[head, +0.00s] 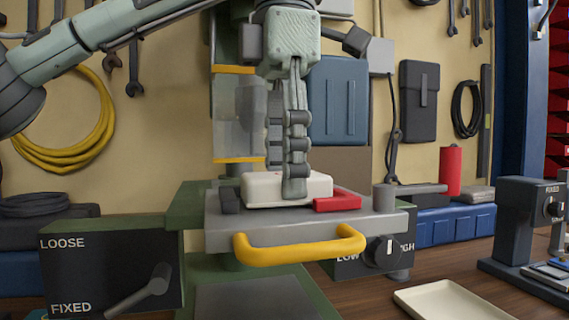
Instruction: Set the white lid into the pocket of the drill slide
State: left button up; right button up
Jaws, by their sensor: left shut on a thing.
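The white lid (262,188) is a flat white block at the drill slide, low between my left gripper's fingers. My left gripper (287,185) points straight down and is shut on the lid. The drill slide (225,235) is a grey plate with a yellow handle (300,247) at its front. A dark grey block (230,200) stands at the lid's left and a red L-shaped piece (338,201) at its right front. The pocket is hidden behind and under the lid, so I cannot tell whether the lid is seated. My right gripper is not in view.
A clear guard (238,120) with yellow edges stands behind the slide. A panel with a LOOSE/FIXED lever (145,290) is at left, and a knob (383,252) is at right. A cream tray (450,302) and a dark device (525,230) are on the wooden bench.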

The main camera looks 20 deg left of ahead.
pick_arm(q)
jog(key=o, duration=1.2)
notch_tip(320, 180, up, 12)
jog(key=shift+f, duration=0.1)
dwell(0.4)
